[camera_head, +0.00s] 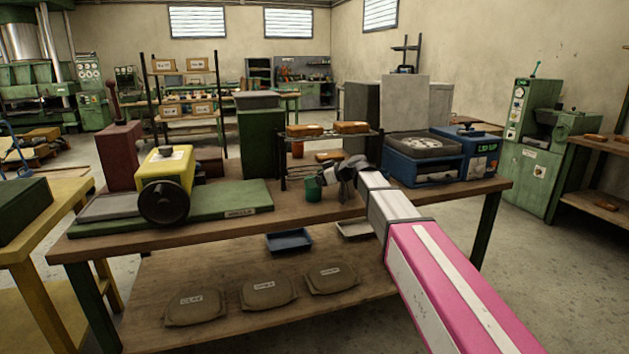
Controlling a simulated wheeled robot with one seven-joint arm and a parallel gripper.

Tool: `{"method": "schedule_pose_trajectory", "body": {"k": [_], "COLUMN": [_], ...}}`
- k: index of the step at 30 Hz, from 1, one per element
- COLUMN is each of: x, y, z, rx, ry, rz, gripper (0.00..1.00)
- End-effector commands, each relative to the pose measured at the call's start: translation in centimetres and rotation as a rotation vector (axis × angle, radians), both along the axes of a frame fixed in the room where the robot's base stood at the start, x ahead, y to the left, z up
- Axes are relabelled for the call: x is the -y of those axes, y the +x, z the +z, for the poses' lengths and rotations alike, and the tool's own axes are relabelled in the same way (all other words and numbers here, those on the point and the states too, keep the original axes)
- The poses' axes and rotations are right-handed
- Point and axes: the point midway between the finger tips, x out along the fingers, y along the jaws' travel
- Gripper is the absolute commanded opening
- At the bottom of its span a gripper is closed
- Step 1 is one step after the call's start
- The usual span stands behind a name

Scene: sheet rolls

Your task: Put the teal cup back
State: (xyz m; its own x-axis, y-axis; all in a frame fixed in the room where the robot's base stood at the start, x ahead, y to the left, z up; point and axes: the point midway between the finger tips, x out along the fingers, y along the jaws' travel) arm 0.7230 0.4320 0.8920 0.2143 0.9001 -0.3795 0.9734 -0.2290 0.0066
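The teal cup (313,189) is small and dark green-teal. It is upright at the middle of the wooden workbench, in front of the black wire rack (284,160). My arm reaches in from the lower right, and my gripper (325,178) is at its far end, close to the cup's right side. The grey wrist and dark gripper parts overlap there, so the fingertips are not clear. I cannot tell whether they touch the cup, or whether the cup stands on the bench or is held just above it.
The workbench (250,228) carries a yellow machine with a black wheel (166,185) on a green mat (228,203) at left. A blue machine (425,158) stands at right. Brown blocks (305,130) lie on the rack. The lower shelf holds bags (268,292) and a blue tray (289,240).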

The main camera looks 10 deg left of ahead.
Motion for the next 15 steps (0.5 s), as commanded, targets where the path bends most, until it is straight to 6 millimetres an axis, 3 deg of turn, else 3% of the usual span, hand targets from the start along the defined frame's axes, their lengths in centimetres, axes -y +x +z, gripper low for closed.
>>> {"method": "schedule_pose_trajectory", "body": {"k": [9,15], "x": [5.8,8.5], "y": [-1.6,-2.1], "z": [2.4,3.6], "rx": [0.001,0.002], "ry": [0.001,0.001], "rz": [-0.003,-0.001], "gripper": [0.96,0.96]}}
